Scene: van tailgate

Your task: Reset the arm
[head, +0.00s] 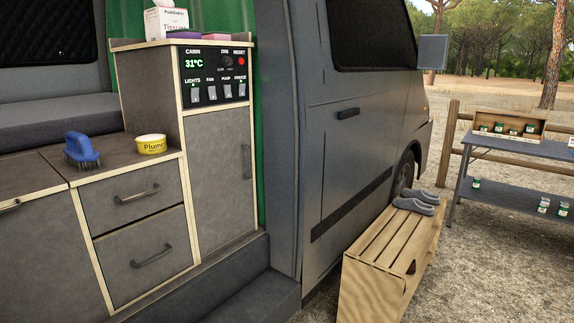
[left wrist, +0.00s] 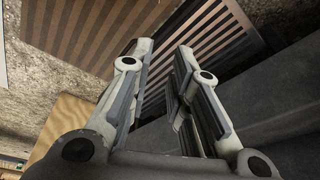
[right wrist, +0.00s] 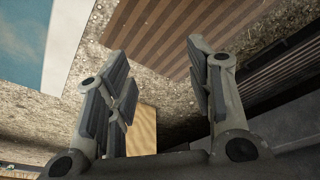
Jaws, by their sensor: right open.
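Neither gripper shows in the head view. In the left wrist view my left gripper (left wrist: 165,50) has its two fingers apart with nothing between them; the gap is narrower at the tips. In the right wrist view my right gripper (right wrist: 157,48) is open and empty, its fingers wide apart. Both point down toward brown striped slats and gravelly ground, touching nothing that I can see. The task names no object. A black control panel (head: 213,76) on the van cabinet reads 31°C, with a row of switches and a red button (head: 242,62) marked RESET.
A blue brush (head: 82,150) and a yellow tin (head: 151,144) stand on the counter above two drawers (head: 140,196). A tissue box (head: 165,22) is on the cabinet. A wooden slatted bench (head: 385,245) bears grey shoes (head: 415,202). A table (head: 520,147) with jars stands right.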

